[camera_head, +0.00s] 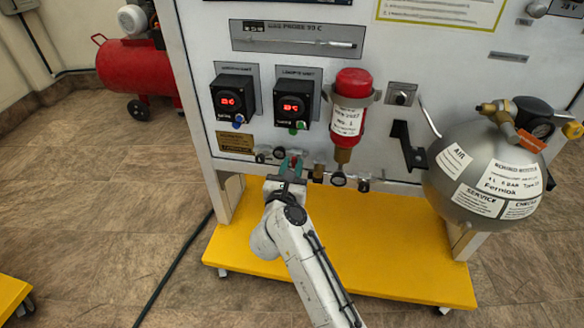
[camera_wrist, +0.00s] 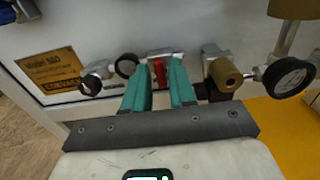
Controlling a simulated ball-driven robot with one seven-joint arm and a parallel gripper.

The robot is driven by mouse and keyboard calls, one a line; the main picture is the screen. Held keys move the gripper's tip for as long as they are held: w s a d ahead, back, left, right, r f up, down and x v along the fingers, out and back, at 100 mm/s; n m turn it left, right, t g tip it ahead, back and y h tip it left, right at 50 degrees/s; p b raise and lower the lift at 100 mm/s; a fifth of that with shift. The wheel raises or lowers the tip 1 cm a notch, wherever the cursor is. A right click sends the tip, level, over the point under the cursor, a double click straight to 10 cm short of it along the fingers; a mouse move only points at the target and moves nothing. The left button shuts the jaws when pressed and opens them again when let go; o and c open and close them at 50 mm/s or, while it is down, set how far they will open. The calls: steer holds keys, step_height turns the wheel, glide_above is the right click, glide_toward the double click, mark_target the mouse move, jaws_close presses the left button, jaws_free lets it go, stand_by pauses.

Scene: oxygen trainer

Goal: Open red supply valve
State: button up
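The red valve handle (camera_wrist: 159,73) is small and stands upright on a metal fitting low on the panel. It shows in the wrist view between the two teal fingers of my gripper (camera_wrist: 160,80). The fingers are a narrow gap apart, one on each side of the handle. I cannot tell whether they touch it. In the head view my gripper (camera_head: 291,165) is at the panel's lower edge, left of the red cylinder. The handle is hard to make out there, hidden by the fingers.
Round gauges (camera_wrist: 127,65) flank the valve on the left, with a brass fitting (camera_wrist: 224,74) and another gauge (camera_wrist: 291,77) on the right. The red cylinder (camera_head: 347,118) hangs above right. A silver tank (camera_head: 477,175) stands at right. The yellow base (camera_head: 390,250) lies below.

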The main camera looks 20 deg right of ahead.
jaws_close()
steer(key=shift+r+n+p, duration=0.1)
steer(key=shift+n+p, duration=0.2)
steer(key=shift+p, duration=0.2)
steer(key=shift+a+r+n+p, duration=0.15)
steer(key=shift+n+p, duration=0.35)
steer(key=shift+p, duration=0.3)
steer(key=shift+n+p, duration=0.7)
steer(key=shift+p, duration=0.45)
steer(key=n+p, duration=0.3)
steer(key=n, duration=0.2)
steer(key=n+p, duration=0.3)
steer(key=n, duration=0.2)
steer(key=f+n+p, duration=0.1)
steer(key=n+p, duration=0.2)
steer(key=n, duration=0.1)
steer(key=shift+w+a+n+p, duration=0.1)
steer(key=shift+n+p, duration=0.3)
